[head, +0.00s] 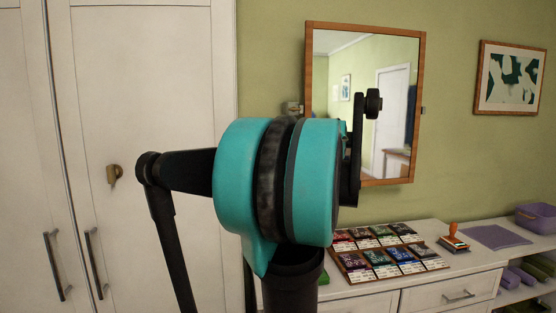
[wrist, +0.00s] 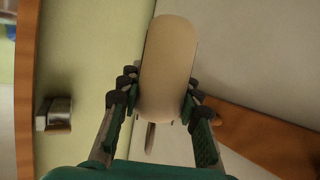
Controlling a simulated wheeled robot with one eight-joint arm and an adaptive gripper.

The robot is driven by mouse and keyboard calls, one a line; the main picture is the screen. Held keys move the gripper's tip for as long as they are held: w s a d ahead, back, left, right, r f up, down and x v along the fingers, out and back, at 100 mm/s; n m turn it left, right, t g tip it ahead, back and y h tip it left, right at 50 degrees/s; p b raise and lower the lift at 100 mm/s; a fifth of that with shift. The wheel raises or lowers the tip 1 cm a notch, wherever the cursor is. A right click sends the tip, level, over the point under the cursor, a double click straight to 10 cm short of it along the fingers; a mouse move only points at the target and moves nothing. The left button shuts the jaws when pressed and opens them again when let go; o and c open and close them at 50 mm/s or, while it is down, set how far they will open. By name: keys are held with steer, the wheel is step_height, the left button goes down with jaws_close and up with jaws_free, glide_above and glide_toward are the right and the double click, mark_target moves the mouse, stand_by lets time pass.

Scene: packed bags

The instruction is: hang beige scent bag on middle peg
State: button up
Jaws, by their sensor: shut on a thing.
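In the wrist view my gripper (wrist: 160,94) is closed around the beige scent bag (wrist: 167,55), a rounded, smooth, pale bag gripped at its lower half with a dark finger on each side. A thin strip sticks out below the bag between the fingers. A wooden bar (wrist: 262,132) runs slantwise at the right, behind the right finger, with a small rounded brown end near that finger; I cannot tell whether this is a peg. The bag looks apart from the bar. In the head view my own arm hides the gripper and bag, and no middle peg can be made out.
A wood-framed mirror (head: 309,110) hangs on the green wall. A small grey metal fitting (wrist: 54,115) shows left in the wrist view. A white cabinet (head: 440,271) bears several patterned packets (head: 385,251) and a stamp (head: 453,238). A white wardrobe (head: 150,60) stands left.

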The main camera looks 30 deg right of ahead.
steer(key=shift+w+a+f, duration=0.1)
steer(key=shift+w+a, duration=0.15)
steer(key=shift+a, duration=0.65)
steer(key=shift+w+a+f, duration=0.1)
steer(key=shift+w+a, duration=0.2)
steer(key=shift+a, duration=0.6)
steer(key=shift+w+a+f, duration=0.1)
steer(key=shift+w+a, duration=0.15)
steer(key=shift+a, duration=0.65)
steer(key=shift+w+a, duration=0.25)
steer(key=shift+a, duration=0.6)
steer(key=shift+w+a, duration=0.2)
steer(key=shift+a, duration=0.65)
steer(key=shift+a, duration=0.1)
steer(key=shift+w+a+f, duration=0.15)
steer(key=shift+a, duration=0.15)
steer(key=shift+a+f, duration=0.3)
steer(key=shift+f, duration=0.1)
steer(key=o, duration=1.2)
